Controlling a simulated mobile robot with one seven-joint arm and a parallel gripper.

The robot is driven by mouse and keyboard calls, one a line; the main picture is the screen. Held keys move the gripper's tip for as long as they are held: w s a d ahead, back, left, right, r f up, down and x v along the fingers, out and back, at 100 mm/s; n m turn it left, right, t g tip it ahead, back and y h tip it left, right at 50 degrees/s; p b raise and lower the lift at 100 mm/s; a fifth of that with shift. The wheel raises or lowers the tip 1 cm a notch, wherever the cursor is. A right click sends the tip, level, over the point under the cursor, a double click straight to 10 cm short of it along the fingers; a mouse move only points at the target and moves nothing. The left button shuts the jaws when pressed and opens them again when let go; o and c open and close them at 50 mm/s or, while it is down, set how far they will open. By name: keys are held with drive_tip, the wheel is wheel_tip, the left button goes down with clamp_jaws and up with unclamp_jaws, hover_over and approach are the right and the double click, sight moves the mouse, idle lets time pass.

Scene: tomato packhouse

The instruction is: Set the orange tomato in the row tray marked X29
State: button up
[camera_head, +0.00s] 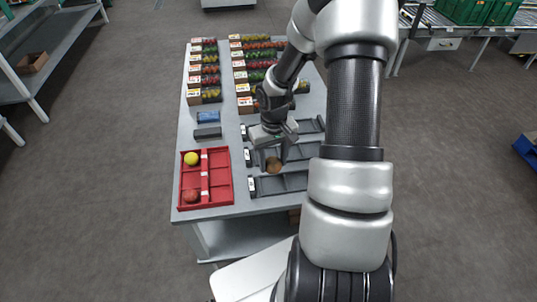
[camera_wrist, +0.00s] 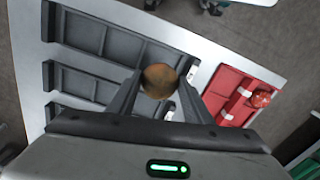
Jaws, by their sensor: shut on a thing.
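My gripper (camera_head: 274,158) is shut on a brownish-orange tomato (camera_head: 273,165), the orange tomato. In the wrist view the tomato (camera_wrist: 159,80) sits between the two fingertips (camera_wrist: 158,90). In the head view it shows over the gap between the middle grey row tray (camera_head: 297,152) and the front grey row tray (camera_head: 293,182). I cannot tell its exact height above them. A third grey row tray (camera_head: 308,126) lies farther back, partly hidden by my arm. Each row tray has a white label at its left end, too small to read, so I cannot tell which is X29. The visible compartments look empty.
A red divided tray (camera_head: 219,184) at the table's front left holds a yellow tomato (camera_head: 191,158) and a red tomato (camera_head: 193,196). Two small dark boxes (camera_head: 208,125) lie behind it. Several labelled boxes of coloured produce (camera_head: 204,82) fill the table's far part.

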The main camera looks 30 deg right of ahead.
drive_tip(key=shift+s+f+b, duration=0.2)
drive_tip(key=shift+f+b, duration=0.25)
drive_tip(key=shift+f, duration=0.25)
wheel_tip(320, 180, down, 5)
drive_tip(key=b, duration=0.4)
drive_tip(key=o, duration=0.5)
idle(0.4)
drive_tip(key=shift+r+p, duration=1.4)
drive_tip(key=shift+r, duration=0.4)
